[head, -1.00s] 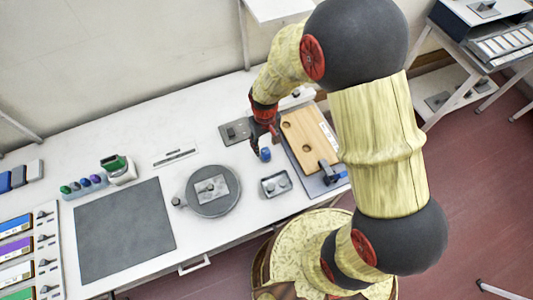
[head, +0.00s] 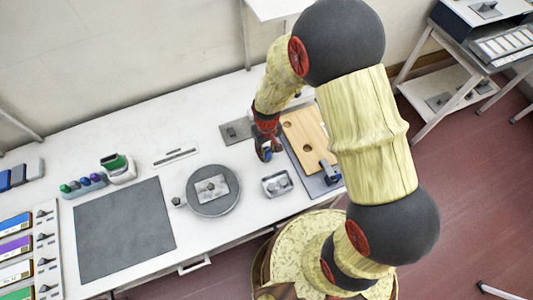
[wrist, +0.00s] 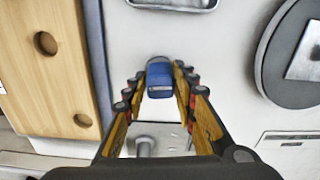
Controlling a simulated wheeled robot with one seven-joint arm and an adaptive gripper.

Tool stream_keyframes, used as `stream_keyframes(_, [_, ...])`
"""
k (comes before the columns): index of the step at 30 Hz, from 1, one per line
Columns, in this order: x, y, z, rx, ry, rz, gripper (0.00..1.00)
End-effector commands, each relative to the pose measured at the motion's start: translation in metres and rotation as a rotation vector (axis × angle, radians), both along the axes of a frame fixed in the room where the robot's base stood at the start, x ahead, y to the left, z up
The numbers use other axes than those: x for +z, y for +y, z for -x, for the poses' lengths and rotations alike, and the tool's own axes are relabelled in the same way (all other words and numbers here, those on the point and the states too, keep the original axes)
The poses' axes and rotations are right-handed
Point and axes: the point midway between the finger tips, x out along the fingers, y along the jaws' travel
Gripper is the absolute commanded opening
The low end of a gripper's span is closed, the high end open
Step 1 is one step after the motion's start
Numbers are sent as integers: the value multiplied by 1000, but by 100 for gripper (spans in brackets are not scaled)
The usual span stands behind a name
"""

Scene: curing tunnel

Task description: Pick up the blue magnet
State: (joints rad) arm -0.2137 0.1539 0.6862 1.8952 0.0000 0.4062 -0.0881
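The blue magnet (wrist: 160,80) is a small blue block with a pale label on its near edge, on the white bench. In the wrist view it lies between the fingertips of my gripper (wrist: 159,78), with a narrow gap seeming to show on each side. My gripper is open around it. In the head view my gripper (head: 265,152) is low over the bench, left of the wooden board, and only a bit of the blue magnet (head: 268,154) shows there. Whether a fingertip touches the magnet is hard to tell.
The wooden board (head: 300,131) with holes is close on the right. A small metal tray (head: 277,184) lies in front, a round grey plate (head: 213,203) to the left, and a grey metal plate (head: 236,132) behind. A dark mat (head: 122,230) covers the bench farther left.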

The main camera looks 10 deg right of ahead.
Motion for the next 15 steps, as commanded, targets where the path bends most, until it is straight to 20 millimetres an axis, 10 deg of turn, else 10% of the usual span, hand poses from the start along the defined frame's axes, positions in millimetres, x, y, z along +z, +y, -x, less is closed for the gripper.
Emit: stream_keyframes(15, [0, 0, 0, 0, 0, 0, 0])
